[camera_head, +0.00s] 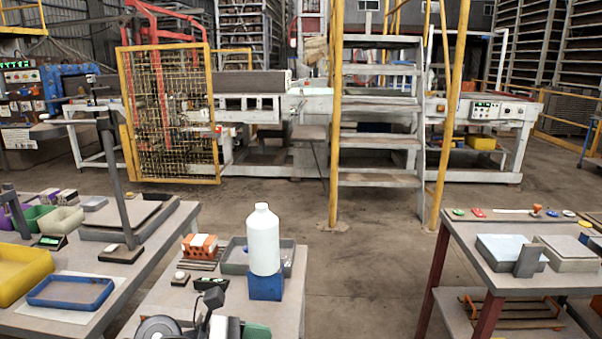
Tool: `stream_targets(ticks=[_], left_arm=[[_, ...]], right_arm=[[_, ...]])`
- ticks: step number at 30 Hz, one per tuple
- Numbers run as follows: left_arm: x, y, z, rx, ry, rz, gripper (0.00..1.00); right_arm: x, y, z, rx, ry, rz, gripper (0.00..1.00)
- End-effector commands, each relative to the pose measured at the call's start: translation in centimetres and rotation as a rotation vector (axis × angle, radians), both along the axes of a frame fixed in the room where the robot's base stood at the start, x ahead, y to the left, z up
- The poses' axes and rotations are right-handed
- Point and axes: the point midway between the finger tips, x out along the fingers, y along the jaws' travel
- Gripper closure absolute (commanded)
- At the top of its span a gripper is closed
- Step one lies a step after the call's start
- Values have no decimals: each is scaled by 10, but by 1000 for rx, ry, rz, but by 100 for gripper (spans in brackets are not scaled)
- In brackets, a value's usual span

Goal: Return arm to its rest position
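Neither of my grippers can be made out in the head view, and no arm of mine is clearly seen. On the middle table (285,322), a white bottle (262,240) stands upright on a blue block (265,287). An orange hollow brick (200,245) with a pale top lies to its left, near a grey tray (235,262). A dark object with a round part (158,328) is cut off by the bottom edge; I cannot tell what it is.
The left table (150,255) holds a yellow bin (18,272), a blue tray (70,291) and a grey upright stand (115,190). The right table (462,242) holds grey boxes (510,251). Open floor (365,270) lies between the middle and right tables. Metal stairs (378,140) stand behind.

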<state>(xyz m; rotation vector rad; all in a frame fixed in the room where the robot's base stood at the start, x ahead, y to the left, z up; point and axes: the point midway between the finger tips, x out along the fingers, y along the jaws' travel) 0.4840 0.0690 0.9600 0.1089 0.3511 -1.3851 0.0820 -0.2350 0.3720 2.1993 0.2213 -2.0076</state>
Motion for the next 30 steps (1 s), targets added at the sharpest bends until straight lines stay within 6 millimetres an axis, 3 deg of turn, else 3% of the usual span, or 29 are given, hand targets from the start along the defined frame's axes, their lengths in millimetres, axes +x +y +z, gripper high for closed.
stream_targets(ticks=[1, 4, 7, 10, 14, 16, 18, 22, 23, 30], left_arm=[[-8, -16, 13, -176, 81, 63, 32], [-10, -24, 43, -521, 271, 228, 32], [-4, -10, 60, -843, 498, 416, 32], [2, 19, 56, -1139, 752, 628, 32], [-2, 67, 20, -1478, 1099, 941, 32], [-14, 91, -12, -1636, 1288, 1132, 32], [-34, 110, -46, -1769, 1468, 1330, 32], [-82, 131, -98, -1924, 1724, 1665, 32], [-93, 133, -106, 1936, -1761, -1725, 32], [-173, 140, -152, 1496, -1498, -1637, 32]], right_arm=[[0, 0, 0, 0, 0, 0, 32], [0, 0, 0, 0, 1, 0, 32], [0, -1, 0, -1, 1, 0, 32], [-1, -1, 0, -1, 2, 1, 32], [-1, -1, 0, -1, 2, 1, 32], [-1, -1, 0, -1, 2, 1, 32], [-1, -1, 0, -1, 2, 1, 32], [-1, -1, 0, -1, 2, 1, 32], [-1, -1, 0, -1, 2, 1, 32], [-1, -1, 0, -1, 2, 1, 32]])
